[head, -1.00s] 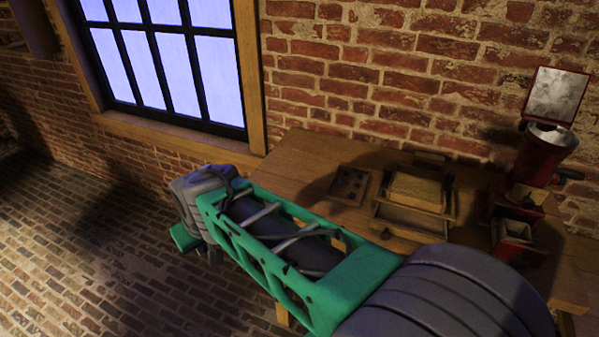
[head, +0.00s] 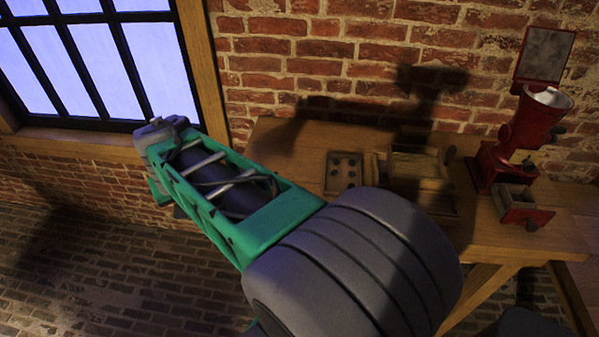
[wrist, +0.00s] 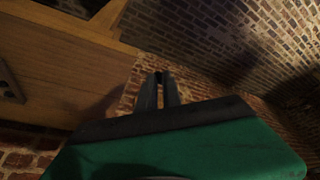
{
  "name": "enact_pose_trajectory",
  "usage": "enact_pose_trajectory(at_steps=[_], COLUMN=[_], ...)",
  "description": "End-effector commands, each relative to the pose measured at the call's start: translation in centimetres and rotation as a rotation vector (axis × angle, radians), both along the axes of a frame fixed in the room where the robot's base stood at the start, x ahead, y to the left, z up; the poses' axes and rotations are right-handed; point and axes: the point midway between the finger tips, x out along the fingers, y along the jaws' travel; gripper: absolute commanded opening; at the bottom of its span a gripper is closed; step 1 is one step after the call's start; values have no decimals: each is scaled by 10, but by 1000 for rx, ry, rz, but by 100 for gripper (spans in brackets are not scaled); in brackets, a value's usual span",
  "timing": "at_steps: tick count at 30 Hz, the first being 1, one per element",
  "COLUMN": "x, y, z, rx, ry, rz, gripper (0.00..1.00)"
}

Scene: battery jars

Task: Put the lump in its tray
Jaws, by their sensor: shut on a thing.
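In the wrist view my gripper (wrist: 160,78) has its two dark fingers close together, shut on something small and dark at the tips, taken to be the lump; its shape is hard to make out. My gripper hangs over the brick floor, beside the table's edge and clear of the table. In the head view my arm hides the fingers and what they hold. A shallow wooden tray (head: 331,181) with several dark round spots lies on the table; I cannot tell whether they are lumps or hollows.
A wooden box (head: 416,162) stands right of the shallow tray, partly behind my arm. The wooden table (head: 290,150) is against a brick wall. Its left end is bare.

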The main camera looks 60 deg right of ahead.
Motion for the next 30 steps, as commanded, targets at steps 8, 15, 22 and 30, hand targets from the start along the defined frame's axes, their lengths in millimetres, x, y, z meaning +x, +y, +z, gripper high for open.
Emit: enact_pose_trajectory(at_steps=[8, 15, 22, 30], x=[-83, -195, -280, -293], y=[-138, -206, -219, -226], z=[20, 42, 59, 57], rx=[31, 112, 217, 258], ry=[63, 107, 109, 101], rz=[-698, -1408, -2006, -2205], gripper=[0, 0, 0, 0])
